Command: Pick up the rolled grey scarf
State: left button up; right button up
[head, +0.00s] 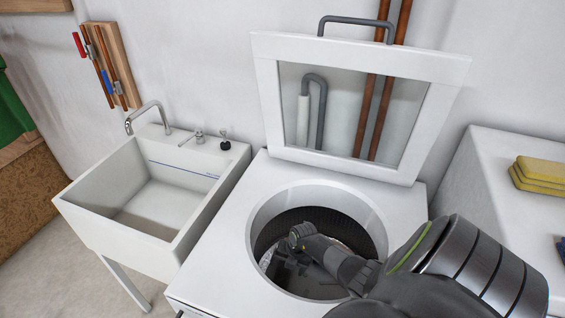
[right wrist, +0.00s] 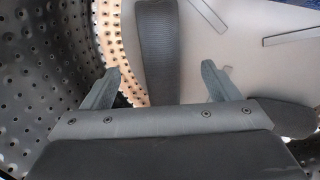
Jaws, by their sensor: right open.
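The rolled grey scarf (right wrist: 157,45) shows in the right wrist view as a dark grey ribbed strip running up from the gripper body, between the two fingers. My right gripper (right wrist: 159,72) is open, with one finger on each side of the scarf and a gap to both. In the head view my right arm reaches down into the washing machine drum, and the right gripper (head: 284,268) is low inside it. I cannot make out the scarf clearly there. The scarf's near end is hidden behind the gripper body. My left gripper is not in view.
The washing machine (head: 215,255) has its framed lid (head: 290,150) raised. The perforated drum wall (right wrist: 55,60) is close on the left of the wrist view; a pale ribbed drum floor (right wrist: 235,50) lies right. A sink (head: 110,180) stands left, yellow sponges (head: 540,172) right.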

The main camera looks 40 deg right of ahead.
aim_at(286, 270)
jog(key=shift+s+b+x, duration=0.2)
jog(key=shift+b+x, duration=0.65)
jog(key=shift+x, duration=1.7)
jog(key=c, duration=1.1)
